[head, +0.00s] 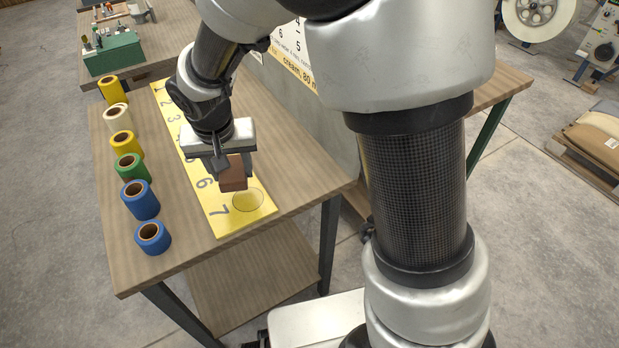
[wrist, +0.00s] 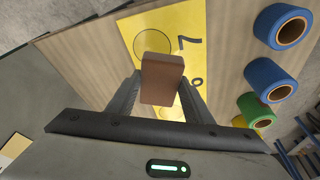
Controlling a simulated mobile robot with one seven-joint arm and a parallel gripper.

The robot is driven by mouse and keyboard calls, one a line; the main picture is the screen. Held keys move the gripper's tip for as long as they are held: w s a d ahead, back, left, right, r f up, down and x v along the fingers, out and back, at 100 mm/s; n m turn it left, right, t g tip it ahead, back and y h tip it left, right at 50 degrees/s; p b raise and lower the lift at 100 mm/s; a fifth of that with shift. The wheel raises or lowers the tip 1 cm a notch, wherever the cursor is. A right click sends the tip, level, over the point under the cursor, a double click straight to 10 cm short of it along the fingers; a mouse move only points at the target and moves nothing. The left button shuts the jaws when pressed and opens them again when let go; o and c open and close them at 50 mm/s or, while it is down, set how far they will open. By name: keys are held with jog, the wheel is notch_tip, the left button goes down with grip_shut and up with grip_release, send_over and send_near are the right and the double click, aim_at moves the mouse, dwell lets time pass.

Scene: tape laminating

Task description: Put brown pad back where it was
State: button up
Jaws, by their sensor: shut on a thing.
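My gripper (head: 228,165) is shut on the brown pad (head: 233,174), a brown block held above the yellow numbered board (head: 231,219). In the head view the pad is close to the number 6 and just behind an empty outlined circle beside the number 7. In the wrist view the pad (wrist: 162,78) sits between the two fingers (wrist: 160,95), and the circle and the 7 show beyond it. The gap between pad and board cannot be told exactly. The board's middle part is partly hidden by my arm.
Several tape rolls, such as a blue one (head: 152,238) and a green one (head: 131,167), stand in a row left of the board on the wooden table (head: 113,222). A green toolbox (head: 113,53) is on a table behind. The table's front edge is close to the board.

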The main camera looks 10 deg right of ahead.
jog(key=shift+w+d+r, duration=0.1)
jog(key=shift+d+r, duration=0.05)
jog(key=shift+d, duration=0.1)
jog(key=w+d, duration=0.2)
jog(key=d, duration=0.4)
jog(key=w+d+f, duration=0.1)
jog(key=w+d, duration=0.1)
jog(key=d, duration=0.4)
jog(key=w+d, duration=0.1)
jog(key=d, duration=0.5)
jog(key=shift+w+f, duration=0.4)
notch_tip(320, 180, down, 5)
jog(key=shift+r+b, duration=0.1)
jog(key=shift+b, duration=0.7)
jog(key=shift+w+d+f, duration=0.1)
jog(key=shift+d+f, duration=0.05)
jog(key=shift+f, duration=0.05)
